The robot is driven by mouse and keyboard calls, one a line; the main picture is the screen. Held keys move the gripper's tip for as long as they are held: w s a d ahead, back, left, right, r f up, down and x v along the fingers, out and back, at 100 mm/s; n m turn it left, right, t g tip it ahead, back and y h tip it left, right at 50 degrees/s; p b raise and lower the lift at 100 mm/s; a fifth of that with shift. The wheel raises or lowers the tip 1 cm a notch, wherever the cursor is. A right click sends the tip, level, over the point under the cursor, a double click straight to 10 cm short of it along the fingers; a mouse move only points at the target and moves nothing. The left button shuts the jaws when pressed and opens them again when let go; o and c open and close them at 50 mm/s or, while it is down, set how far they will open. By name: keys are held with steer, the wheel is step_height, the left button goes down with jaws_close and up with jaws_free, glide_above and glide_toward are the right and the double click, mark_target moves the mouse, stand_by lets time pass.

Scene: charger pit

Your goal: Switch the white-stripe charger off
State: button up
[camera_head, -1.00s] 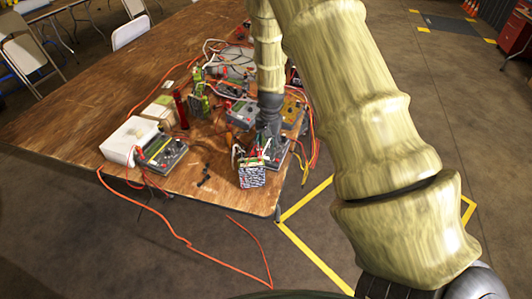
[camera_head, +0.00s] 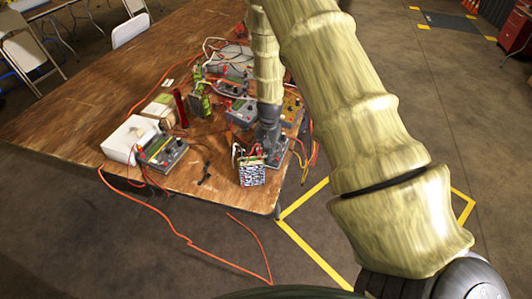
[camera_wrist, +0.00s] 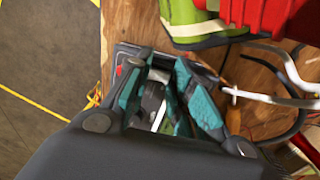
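A dark grey charger (camera_head: 277,157) sits at the near right corner of the wooden table, just under my gripper (camera_head: 268,137). In the wrist view, the charger's dark body (camera_wrist: 126,53) with a red part shows around my gripper (camera_wrist: 158,78). The teal fingers stand apart, with a pale grey-white patch of the charger between them. I cannot tell whether the fingers touch it. The gripper hides most of its face and switch, and I cannot make out a clear white stripe. Other grey chargers are at the left (camera_head: 162,151) and behind (camera_head: 242,113).
A battery pack (camera_head: 251,172) stands at the table's front edge, close to the charger. Red and black cables crowd this corner. A yellow charger (camera_head: 291,112) and a white box (camera_head: 130,138) are on the table (camera_head: 80,120). The table's left part is mostly clear.

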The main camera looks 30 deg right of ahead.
jaws_close()
steer(key=shift+s+d+f+t+b, duration=0.15)
steer(key=shift+t+b, duration=0.15)
steer(key=shift+b, duration=0.15)
steer(key=shift+s+d+t+y+b, duration=0.1)
steer(key=shift+s+t+y+b, duration=0.1)
steer(key=shift+t+y+b, duration=0.95)
steer(key=shift+g+h, duration=0.25)
steer(key=shift+g, duration=0.1)
steer(key=o, duration=0.7)
jaws_free()
steer(key=shift+o, duration=0.2)
steer(key=shift+w+a+r+g+h+p, duration=0.1)
steer(key=shift+w+a+g+h+p, duration=0.1)
steer(key=shift+g+h+p, duration=0.5)
steer(key=shift+w+a+r+g+h+p, duration=0.15)
steer(key=shift+g+p, duration=0.25)
steer(key=shift+p, duration=0.55)
